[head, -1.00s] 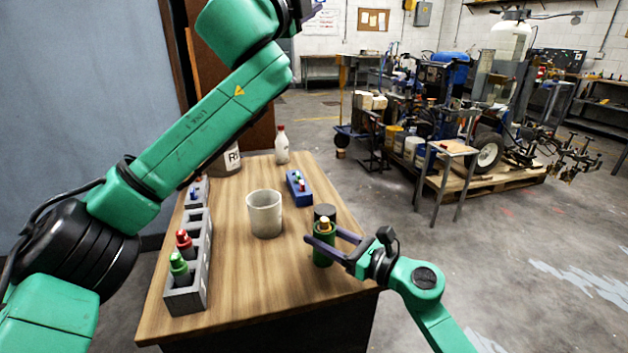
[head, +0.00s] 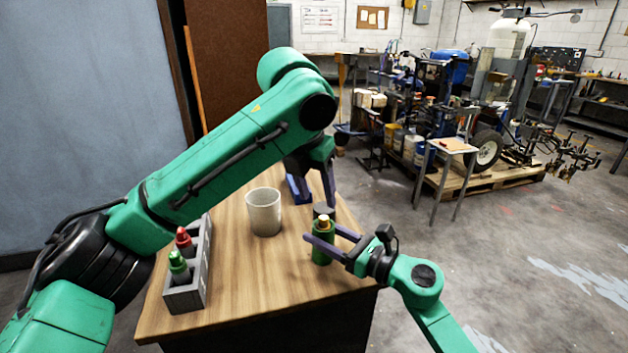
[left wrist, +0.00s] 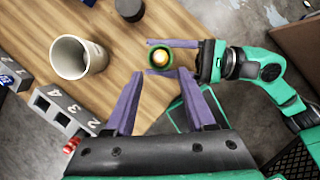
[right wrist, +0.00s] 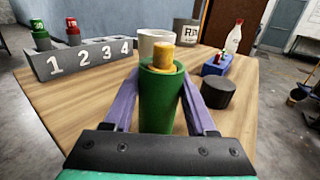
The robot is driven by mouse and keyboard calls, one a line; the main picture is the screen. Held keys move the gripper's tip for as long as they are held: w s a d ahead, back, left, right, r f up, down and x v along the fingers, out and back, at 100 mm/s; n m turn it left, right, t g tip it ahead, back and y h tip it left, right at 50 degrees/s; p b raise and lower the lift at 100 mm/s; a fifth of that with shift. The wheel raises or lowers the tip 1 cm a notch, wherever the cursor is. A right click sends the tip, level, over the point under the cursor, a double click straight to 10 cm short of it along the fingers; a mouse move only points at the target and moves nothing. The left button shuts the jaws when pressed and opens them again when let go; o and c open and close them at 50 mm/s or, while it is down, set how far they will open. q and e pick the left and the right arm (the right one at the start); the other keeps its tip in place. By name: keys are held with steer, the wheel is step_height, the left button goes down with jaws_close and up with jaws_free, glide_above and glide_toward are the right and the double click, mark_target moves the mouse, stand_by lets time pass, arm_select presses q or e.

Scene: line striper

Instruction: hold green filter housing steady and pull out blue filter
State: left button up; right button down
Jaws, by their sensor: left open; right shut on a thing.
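The green filter housing (head: 322,254) stands upright near the table's right edge; it also shows in the right wrist view (right wrist: 157,105). A gold-yellow piece (right wrist: 163,58) sticks out of its top; I see no blue filter in it. My right gripper (head: 323,234) is shut around the housing, with one finger on each side. My left gripper (head: 329,188) is open and empty, pointing down beyond and above the housing. In the left wrist view, the gold piece (left wrist: 160,57) lies ahead of its open fingers.
A dark round cap (right wrist: 217,92) stands beside the housing. A pale cup (head: 264,212) stands mid-table. The grey numbered rack (right wrist: 82,59) at left holds green and red bottles. A blue holder (right wrist: 214,68), an R-marked container (right wrist: 186,32) and a white bottle (right wrist: 234,38) stand farther back.

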mark_target(323, 218)
arm_select(q)
steer(key=x, duration=0.6)
steer(key=shift+w+d+f, duration=0.1)
steer(key=shift+w+f, duration=0.05)
steer(key=shift+f, duration=0.25)
jaws_close()
